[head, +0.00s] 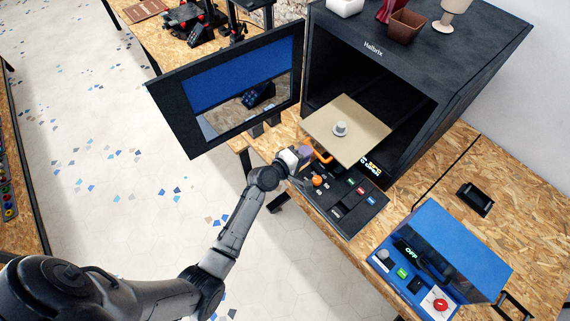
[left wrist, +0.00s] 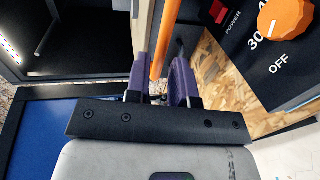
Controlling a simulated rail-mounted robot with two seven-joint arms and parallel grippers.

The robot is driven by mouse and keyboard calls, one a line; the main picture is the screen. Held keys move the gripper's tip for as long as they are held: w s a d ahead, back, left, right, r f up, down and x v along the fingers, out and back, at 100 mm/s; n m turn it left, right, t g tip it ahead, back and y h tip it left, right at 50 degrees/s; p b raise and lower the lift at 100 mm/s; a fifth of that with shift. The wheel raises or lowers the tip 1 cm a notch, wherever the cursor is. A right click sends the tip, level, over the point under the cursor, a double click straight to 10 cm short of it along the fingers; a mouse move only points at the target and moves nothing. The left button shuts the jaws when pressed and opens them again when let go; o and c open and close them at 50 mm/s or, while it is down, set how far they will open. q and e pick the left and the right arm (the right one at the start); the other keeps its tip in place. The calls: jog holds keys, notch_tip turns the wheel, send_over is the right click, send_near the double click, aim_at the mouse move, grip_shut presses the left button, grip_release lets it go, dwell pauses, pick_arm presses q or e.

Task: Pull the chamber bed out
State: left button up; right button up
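The chamber bed (head: 350,143), a flat beige plate, sticks out level from the open front of the dark printer chamber (head: 400,55). A small grey-white round part (head: 340,129) stands on it. The bed's orange handle (head: 322,157) is at its front edge. My left gripper (head: 304,155) is at this handle. My right gripper is not in view.
The chamber door (head: 240,85) stands wide open at the left. A control panel (head: 345,200) with an orange knob (head: 317,181) lies below the bed. A blue box (head: 445,255) stands at the right. Pots and a cup stand on the chamber's top.

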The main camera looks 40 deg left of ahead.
pick_arm(q)
jog(key=b+v, duration=0.1)
jog(key=v, duration=1)
dwell(0.3)
jog(key=s+d+m+g+y+p, duration=0.1)
jog(key=s+m+g, duration=0.4)
jog(key=s, duration=0.8)
jog(key=s+d+m+g+y+p, duration=0.2)
jog(key=s+d+m+g+p, duration=0.2)
jog(key=s+m, duration=0.8)
jog(key=s+g, duration=0.1)
jog(key=g, duration=0.1)
jog(key=shift+g, duration=0.3)
